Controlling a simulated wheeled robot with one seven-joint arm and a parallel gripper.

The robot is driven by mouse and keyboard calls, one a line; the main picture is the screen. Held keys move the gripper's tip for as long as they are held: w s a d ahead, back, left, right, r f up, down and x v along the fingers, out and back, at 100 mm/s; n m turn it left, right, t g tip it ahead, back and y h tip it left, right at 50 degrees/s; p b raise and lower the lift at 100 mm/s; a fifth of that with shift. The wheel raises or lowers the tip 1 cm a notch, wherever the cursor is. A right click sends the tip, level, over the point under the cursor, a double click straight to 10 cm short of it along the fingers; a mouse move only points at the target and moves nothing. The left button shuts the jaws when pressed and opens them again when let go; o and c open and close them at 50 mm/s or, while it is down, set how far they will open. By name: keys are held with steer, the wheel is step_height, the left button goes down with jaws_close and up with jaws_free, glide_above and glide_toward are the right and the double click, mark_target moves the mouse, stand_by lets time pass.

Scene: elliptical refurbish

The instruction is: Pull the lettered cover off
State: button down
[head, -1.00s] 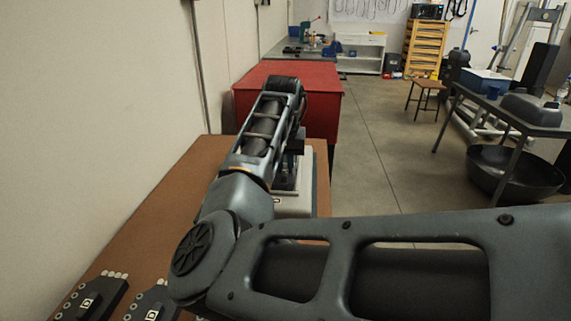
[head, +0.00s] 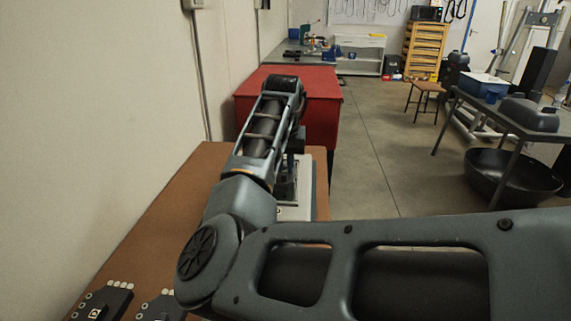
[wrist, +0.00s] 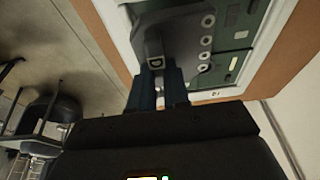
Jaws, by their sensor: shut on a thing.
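The lettered cover (wrist: 182,26) is a dark grey plate with a "D" on its near end and a row of round studs along its right side in the wrist view. It lies over or close against a green panel (wrist: 238,22) in a white-framed unit (wrist: 118,32); I cannot tell whether it is lifted. My gripper (wrist: 160,76) is shut on the lettered end of the cover. In the head view my arm hides the cover and most of the unit (head: 305,193), which sits on the brown table (head: 210,160).
Other dark plates (head: 103,301) with pale studs lie at the table's near left. A wall runs along the left. A red cabinet (head: 322,105) stands beyond the table. Open floor (head: 385,150) lies to the right, before a grey table (head: 520,120) and a black basin (head: 510,178).

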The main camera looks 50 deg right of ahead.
step_height(320, 180, up, 14)
steer(key=p, duration=1)
steer(key=shift+f, duration=0.15)
stand_by(0.3)
